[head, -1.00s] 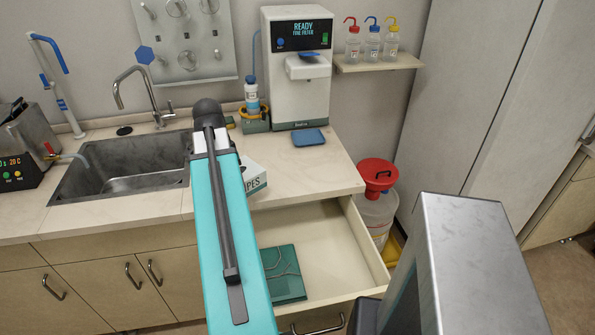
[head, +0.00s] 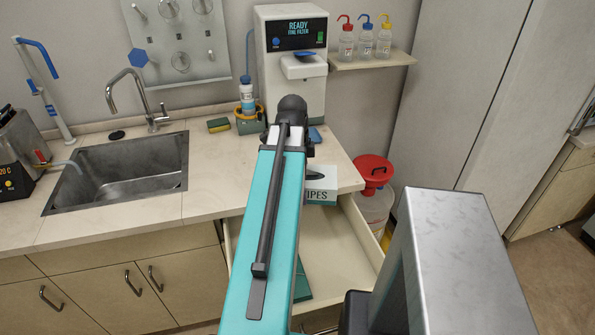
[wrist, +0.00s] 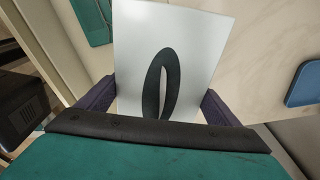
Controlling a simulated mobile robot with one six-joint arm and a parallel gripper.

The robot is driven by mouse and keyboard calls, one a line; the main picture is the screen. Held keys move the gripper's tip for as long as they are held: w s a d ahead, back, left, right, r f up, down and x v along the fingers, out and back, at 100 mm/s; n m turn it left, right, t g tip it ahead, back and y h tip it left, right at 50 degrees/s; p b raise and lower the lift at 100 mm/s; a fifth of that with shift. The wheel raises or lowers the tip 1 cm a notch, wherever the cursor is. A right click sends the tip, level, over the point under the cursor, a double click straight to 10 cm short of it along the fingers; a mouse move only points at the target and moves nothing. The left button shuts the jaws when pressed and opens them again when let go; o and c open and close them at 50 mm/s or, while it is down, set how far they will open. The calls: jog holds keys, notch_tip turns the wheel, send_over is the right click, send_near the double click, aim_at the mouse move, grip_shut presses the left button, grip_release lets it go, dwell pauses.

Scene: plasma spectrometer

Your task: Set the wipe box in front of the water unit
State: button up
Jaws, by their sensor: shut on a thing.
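The wipe box (head: 321,187) is white with a teal band lettered "IPES" and shows just right of my arm, near the counter's front edge. In the wrist view its white top with a black oval slot (wrist: 190,50) sits between the two dark fingers of my gripper (wrist: 158,104), which is shut on it. My arm hides the box's left side and the gripper in the head view. I cannot tell whether the box touches the counter. The water unit (head: 291,38), white with a "READY" display, stands at the back of the counter, beyond the box.
A blue tray (wrist: 304,85) lies at the water unit's foot, mostly hidden in the head view. An open drawer (head: 348,240) juts out below, with a green item (head: 302,285). A sink (head: 120,165) is left; a bottle (head: 247,97) stands beside the unit.

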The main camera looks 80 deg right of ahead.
jog(key=shift+s+m, duration=0.3)
jog(key=shift+s, duration=0.3)
jog(key=w+d+p, duration=0.1)
jog(key=d, duration=0.4)
jog(key=w+d+f+p, duration=0.1)
jog(key=d+p, duration=0.1)
jog(key=d, duration=0.3)
jog(key=w+d+p, duration=0.2)
jog(key=d, duration=0.3)
jog(key=shift+d+f, duration=0.2)
jog(key=shift+f, duration=0.2)
jog(key=shift+f+p, duration=0.9)
jog(key=shift+f, duration=0.75)
jog(key=shift+f, duration=0.15)
